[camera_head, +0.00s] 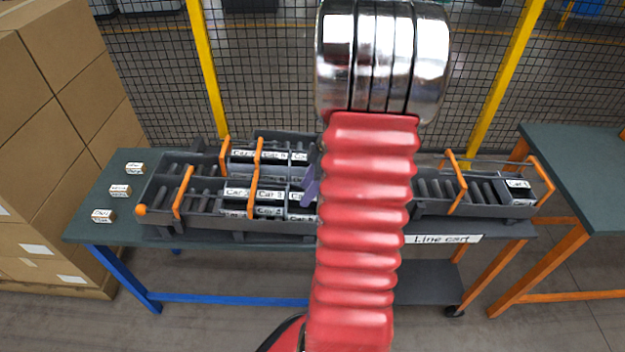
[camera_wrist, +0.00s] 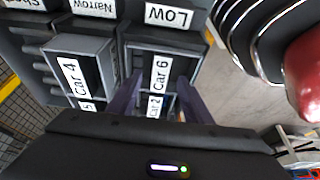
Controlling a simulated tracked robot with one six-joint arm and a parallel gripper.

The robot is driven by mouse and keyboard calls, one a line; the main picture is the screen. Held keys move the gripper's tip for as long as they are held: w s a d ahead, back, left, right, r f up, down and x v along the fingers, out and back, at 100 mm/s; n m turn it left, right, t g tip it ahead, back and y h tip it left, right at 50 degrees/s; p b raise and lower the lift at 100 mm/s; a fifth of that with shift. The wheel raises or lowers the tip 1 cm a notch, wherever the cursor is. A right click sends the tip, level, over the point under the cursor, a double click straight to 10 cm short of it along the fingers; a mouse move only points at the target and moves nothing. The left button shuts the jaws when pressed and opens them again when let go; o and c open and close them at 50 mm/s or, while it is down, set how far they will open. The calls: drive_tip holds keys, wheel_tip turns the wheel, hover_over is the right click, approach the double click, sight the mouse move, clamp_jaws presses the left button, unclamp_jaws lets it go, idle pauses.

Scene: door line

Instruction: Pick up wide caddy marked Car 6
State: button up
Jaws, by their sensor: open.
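The caddy marked Car 6 (camera_wrist: 160,72) is a dark box with a white label, sitting in a dark rack in the wrist view. My gripper (camera_wrist: 158,83) is open, with one purple finger at each side of the Car 6 label. I cannot tell whether the fingers touch the caddy. In the head view one purple finger (camera_head: 310,187) shows at the left edge of my red arm.
In the head view, the line cart (camera_head: 130,220) carries orange-handled racks and several small labelled blocks. Boxes (camera_head: 60,150) stand left; a mesh fence is behind.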

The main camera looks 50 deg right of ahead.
drive_tip(key=shift+x, duration=2)
clamp_jaws()
drive_tip(key=shift+r, duration=0.15)
